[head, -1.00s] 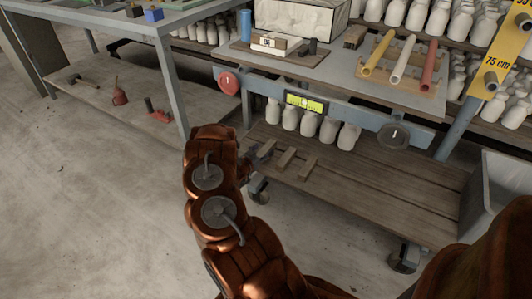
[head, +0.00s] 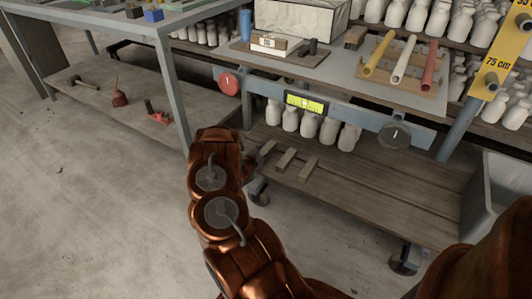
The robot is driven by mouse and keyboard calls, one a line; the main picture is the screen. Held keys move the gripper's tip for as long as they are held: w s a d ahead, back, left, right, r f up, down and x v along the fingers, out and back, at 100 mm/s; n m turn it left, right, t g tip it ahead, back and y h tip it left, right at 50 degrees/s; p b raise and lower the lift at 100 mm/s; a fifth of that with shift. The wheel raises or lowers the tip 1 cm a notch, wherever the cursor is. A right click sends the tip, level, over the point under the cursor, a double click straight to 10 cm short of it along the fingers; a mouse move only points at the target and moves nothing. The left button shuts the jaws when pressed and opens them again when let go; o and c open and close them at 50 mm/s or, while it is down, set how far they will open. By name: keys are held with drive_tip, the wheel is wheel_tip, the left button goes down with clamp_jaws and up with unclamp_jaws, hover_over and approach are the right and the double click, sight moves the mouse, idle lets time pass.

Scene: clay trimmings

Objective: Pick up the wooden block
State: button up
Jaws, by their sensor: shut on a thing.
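My gripper (head: 252,160) is at the left end of the cart's lower wooden shelf (head: 390,195), largely hidden behind my copper-coloured arm. It is shut on a small brown wooden block (head: 266,148), of which only a part shows beyond the arm. I cannot tell whether this block touches the shelf. Two similar flat wooden pieces lie just to its right, one nearer (head: 286,159) and one farther right (head: 308,169).
Several white bottles (head: 309,125) stand behind the wooden pieces. The cart's upper top (head: 330,72) overhangs them, with coloured rods (head: 427,65) on it. A left workbench (head: 165,25) has a low shelf with tools. The shelf's right part and the floor at left are clear.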

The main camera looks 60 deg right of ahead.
sight(266, 149)
drive_tip(key=shift+c, duration=0.6)
drive_tip(key=shift+r, duration=0.1)
wheel_tip(266, 149, up, 10)
drive_tip(key=p, duration=0.2)
drive_tip(key=shift+p, duration=0.35)
